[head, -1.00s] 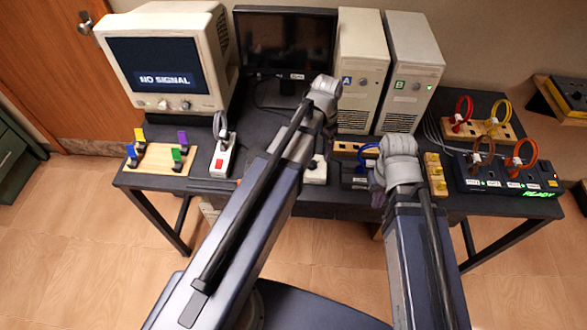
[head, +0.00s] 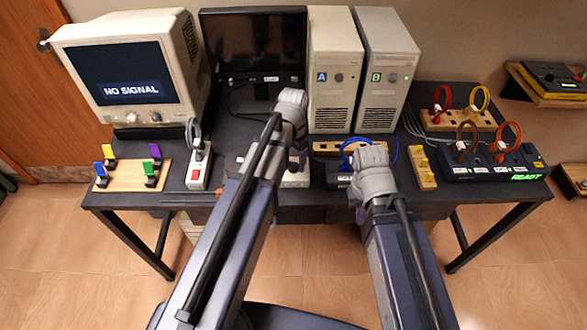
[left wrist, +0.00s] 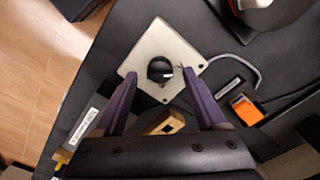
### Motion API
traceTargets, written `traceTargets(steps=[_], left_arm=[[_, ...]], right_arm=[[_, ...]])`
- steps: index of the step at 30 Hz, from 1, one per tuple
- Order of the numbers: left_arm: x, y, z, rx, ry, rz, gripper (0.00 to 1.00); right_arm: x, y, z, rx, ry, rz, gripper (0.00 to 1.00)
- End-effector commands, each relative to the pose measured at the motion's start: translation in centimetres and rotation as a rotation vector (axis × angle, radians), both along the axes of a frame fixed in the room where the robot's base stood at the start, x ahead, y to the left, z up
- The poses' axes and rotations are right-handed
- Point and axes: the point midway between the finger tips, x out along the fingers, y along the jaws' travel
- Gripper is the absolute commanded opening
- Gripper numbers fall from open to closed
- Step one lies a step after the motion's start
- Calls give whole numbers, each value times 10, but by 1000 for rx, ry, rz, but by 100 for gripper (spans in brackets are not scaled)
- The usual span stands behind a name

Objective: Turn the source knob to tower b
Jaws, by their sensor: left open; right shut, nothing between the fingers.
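The source knob (left wrist: 160,70) is a black round knob with a white mark, on a pale square plate (left wrist: 146,52) in the left wrist view. In the head view its pale box (head: 296,180) sits near the table's front edge, partly behind my left arm. My left gripper (left wrist: 160,76) is open, with one purple finger on each side of the knob; I cannot tell if they touch it. It also shows in the head view (head: 297,162). Tower B (head: 388,75) stands at the back, right of tower A (head: 334,75). My right gripper (head: 358,189) is shut, mostly hidden by its wrist.
The CRT monitor (head: 128,88) reads NO SIGNAL; a dark flat monitor (head: 254,50) stands beside it. A power strip (head: 198,172) lies left of my left arm. A small wooden block (head: 423,168) and a black unit reading READY (head: 490,165) lie to the right.

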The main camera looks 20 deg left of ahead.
Motion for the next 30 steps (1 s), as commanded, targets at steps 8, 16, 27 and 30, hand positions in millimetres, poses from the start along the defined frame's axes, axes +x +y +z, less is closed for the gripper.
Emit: traceTargets(steps=[8,16,27,30], left_arm=[[0,0,-16,0,0,0,73],[0,0,-15,0,0,0,63],[0,0,-16,0,0,0,21],[0,0,-16,0,0,0,10]], right_arm=[[0,0,-17,0,0,0,0],[0,0,-15,0,0,0,0],[0,0,-16,0,0,0,0],[0,0,-16,0,0,0,0]])
